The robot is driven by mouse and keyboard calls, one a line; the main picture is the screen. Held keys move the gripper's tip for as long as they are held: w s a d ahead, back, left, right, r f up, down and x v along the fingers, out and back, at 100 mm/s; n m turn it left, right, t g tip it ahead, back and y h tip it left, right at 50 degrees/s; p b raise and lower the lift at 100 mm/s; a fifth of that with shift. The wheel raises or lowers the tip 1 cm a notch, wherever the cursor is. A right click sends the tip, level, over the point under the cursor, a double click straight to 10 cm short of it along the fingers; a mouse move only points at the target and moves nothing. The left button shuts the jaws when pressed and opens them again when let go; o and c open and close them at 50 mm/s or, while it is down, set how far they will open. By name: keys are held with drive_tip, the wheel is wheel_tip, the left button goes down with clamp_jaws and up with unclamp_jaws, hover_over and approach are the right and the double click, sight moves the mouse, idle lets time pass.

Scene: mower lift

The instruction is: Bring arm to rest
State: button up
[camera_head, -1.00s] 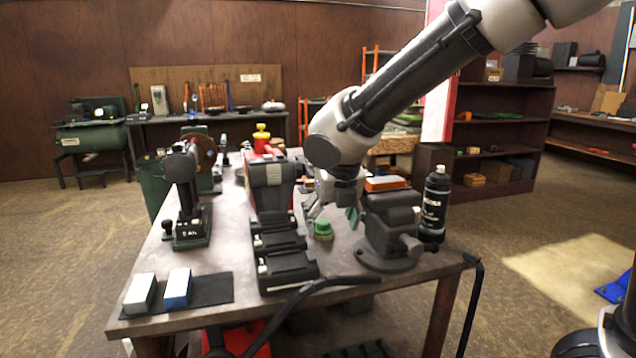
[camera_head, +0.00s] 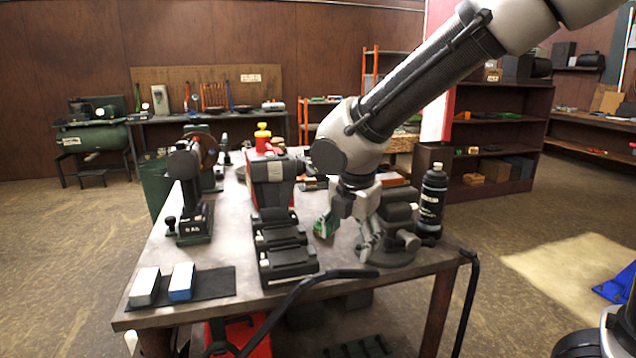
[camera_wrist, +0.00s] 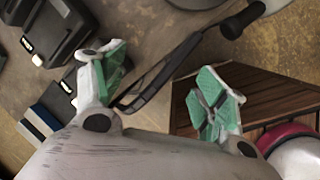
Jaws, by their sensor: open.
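My gripper (camera_head: 346,232) is open and empty over the right side of the workbench (camera_head: 225,258), pointing down, in front of the grey bench vise (camera_head: 398,212), which it partly hides. In the wrist view, the gripper's (camera_wrist: 160,84) green-padded fingers are spread wide with nothing between them. My arm reaches in from the upper right, bent at the elbow over the bench. The small green item on the bench is hidden or cannot be told from the green finger pad.
Dark boxy units (camera_head: 284,250) stand left of my gripper. A black bottle (camera_head: 431,203) stands right of the vise. Two small blocks (camera_head: 181,281) lie on a dark mat at front left. A grinder-like tool (camera_head: 190,195) stands behind them.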

drive_tip(key=s+d+r+m, duration=0.2)
drive_tip(key=s+d+m, duration=0.3)
drive_tip(key=d+m, duration=0.4)
drive_tip(key=s+d+r+m+t, duration=0.1)
drive_tip(key=s+d+r+m, duration=0.2)
drive_tip(key=d+m, duration=0.6)
drive_tip(key=s+d+r+m, duration=0.2)
drive_tip(key=s+d+m, duration=0.5)
drive_tip(key=d+m, duration=0.3)
drive_tip(key=shift+s+d+r, duration=0.15)
drive_tip(key=shift+s+d, duration=0.25)
drive_tip(key=shift+d, duration=0.65)
